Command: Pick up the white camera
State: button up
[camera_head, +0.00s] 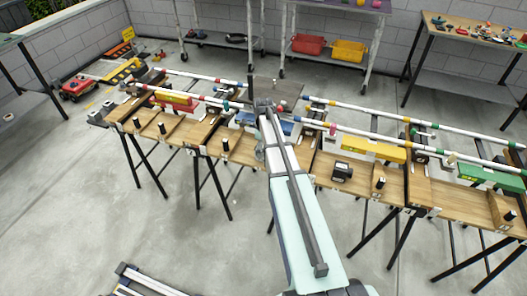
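The row of wooden workbenches (250,152) crosses the middle of the view. I cannot make out with certainty a white camera on it. A small, dark boxy object with a pale front (342,173) sits on the bench right of my arm; it may be a camera. My arm reaches from the bottom of the view up across the bench. My gripper is not clearly visible; the arm's far end lies near the back rails, and its fingers are hidden or too small to tell.
Striped rails run along the back of the benches. A yellow block (373,149) and a green block (489,176) lie at right. Several small dark cylinders stand on the bench, one (378,184) beside the boxy object. Red (307,44) and yellow (349,51) bins sit behind.

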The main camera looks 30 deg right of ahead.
jog(key=shift+f, duration=1.3)
jog(key=c, duration=1.5)
jog(key=shift+r, duration=0.1)
notch_tip(320, 180, up, 28)
jog(key=p, duration=0.3)
jog(key=shift+f, duration=0.25)
jog(key=shift+r, duration=0.15)
